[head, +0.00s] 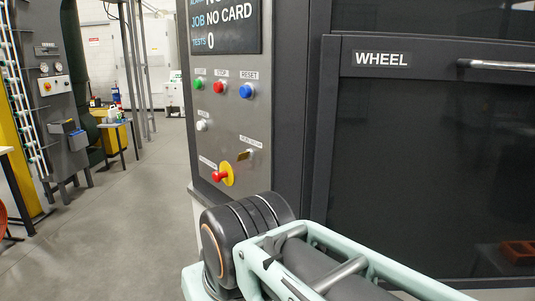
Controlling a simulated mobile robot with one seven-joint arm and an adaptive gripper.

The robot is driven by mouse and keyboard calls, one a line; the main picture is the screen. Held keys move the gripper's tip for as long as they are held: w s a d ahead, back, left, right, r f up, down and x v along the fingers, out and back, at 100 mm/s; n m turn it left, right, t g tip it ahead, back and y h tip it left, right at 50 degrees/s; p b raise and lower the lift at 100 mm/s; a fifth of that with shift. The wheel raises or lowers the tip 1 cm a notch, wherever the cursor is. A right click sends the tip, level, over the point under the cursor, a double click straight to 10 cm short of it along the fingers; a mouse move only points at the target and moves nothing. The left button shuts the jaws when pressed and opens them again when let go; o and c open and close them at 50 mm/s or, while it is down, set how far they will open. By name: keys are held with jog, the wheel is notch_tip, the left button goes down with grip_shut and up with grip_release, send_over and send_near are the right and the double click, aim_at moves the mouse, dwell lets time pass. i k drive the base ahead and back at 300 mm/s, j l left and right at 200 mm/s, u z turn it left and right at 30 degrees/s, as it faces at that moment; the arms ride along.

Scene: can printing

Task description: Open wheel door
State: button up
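The wheel door (430,150) is a large dark panel on the right, with a white-on-black "WHEEL" label (382,59) at its upper left. A silver bar handle (497,65) runs along its top edge and is cut off by the right picture edge. The door looks closed, its frame flush around it. My arm crosses the lower middle in front of the machine. My gripper is not in view.
A grey control panel (232,120) left of the door carries a display (222,22), green, red and blue buttons, and a red stop knob on yellow (222,175). Open grey floor (130,220) lies to the left. A yellow cabinet (116,140) stands farther back.

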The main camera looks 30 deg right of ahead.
aim_at(425, 153)
jog(key=z, duration=2.4)
